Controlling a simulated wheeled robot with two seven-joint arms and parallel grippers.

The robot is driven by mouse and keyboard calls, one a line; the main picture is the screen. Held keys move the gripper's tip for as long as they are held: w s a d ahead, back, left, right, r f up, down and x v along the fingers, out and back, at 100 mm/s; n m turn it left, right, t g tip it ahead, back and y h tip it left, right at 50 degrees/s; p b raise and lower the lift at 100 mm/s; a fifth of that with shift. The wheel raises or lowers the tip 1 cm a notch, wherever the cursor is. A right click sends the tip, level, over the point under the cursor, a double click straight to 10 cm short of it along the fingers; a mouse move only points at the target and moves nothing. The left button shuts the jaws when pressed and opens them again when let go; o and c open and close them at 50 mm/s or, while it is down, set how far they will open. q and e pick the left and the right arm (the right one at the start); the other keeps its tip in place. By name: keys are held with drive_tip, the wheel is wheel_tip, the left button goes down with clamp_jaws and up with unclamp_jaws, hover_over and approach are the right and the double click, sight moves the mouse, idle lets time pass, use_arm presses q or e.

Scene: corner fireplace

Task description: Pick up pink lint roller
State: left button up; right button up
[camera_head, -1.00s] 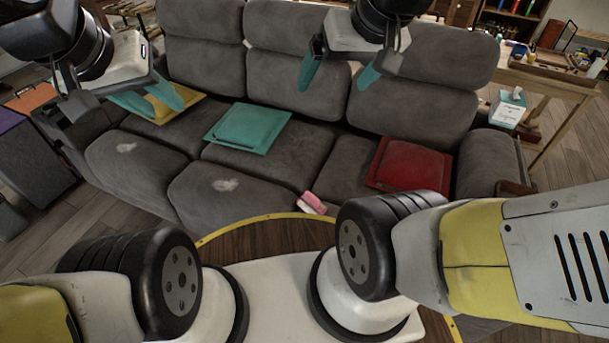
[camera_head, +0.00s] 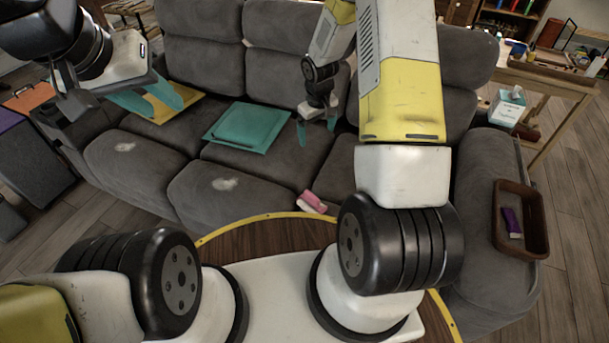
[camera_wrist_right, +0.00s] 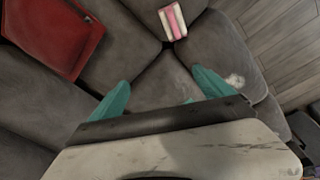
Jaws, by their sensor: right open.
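The pink lint roller (camera_head: 312,202), pink and white, lies at the front edge of the grey sofa seat in the head view. It also shows near the top of the right wrist view (camera_wrist_right: 173,22). My right gripper (camera_head: 317,129) is open and empty, farther back over the sofa than the roller. Its teal fingers (camera_wrist_right: 160,84) are spread apart in the right wrist view, with the roller beyond them and not touching. My left gripper (camera_head: 163,106) is open and empty, by the yellow cushion at the left.
The sofa carries a yellow cushion (camera_head: 168,108), a teal cushion (camera_head: 247,128) and a red cushion (camera_wrist_right: 50,35), which my right arm hides in the head view. A brown tray (camera_head: 535,225) with a purple item (camera_head: 512,222) rests on the right armrest. A round wooden table (camera_head: 265,232) is close in front.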

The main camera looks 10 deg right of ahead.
sight(312, 194)
drive_tip(key=s+f, duration=0.1)
drive_tip(key=f, duration=0.9)
drive_tip(key=s+a+f+n+g, duration=0.1)
drive_tip(key=f, duration=0.9)
drive_tip(key=s+a+f+n, duration=0.1)
drive_tip(key=s+f, duration=0.1)
drive_tip(key=f, duration=0.8)
drive_tip(key=shift+f+g, duration=0.25)
drive_tip(key=shift+g, duration=0.15)
drive_tip(key=shift+f, duration=0.55)
drive_tip(key=c, duration=1.7)
drive_tip(key=shift+r, duration=0.7)
wheel_tip(312, 194, up, 2)
drive_tip(key=shift+w, duration=0.1)
drive_tip(key=s+a, duration=0.1)
drive_tip(key=s, duration=0.4)
drive_tip(key=s+a+r, duration=0.1)
drive_tip(key=s+a, duration=0.1)
drive_tip(key=s, duration=0.3)
drive_tip(key=s+a, duration=0.1)
drive_tip(key=s, duration=0.4)
drive_tip(key=shift+s+a+r, duration=0.15)
drive_tip(key=shift+s+r, duration=0.15)
drive_tip(key=shift+r, duration=0.05)
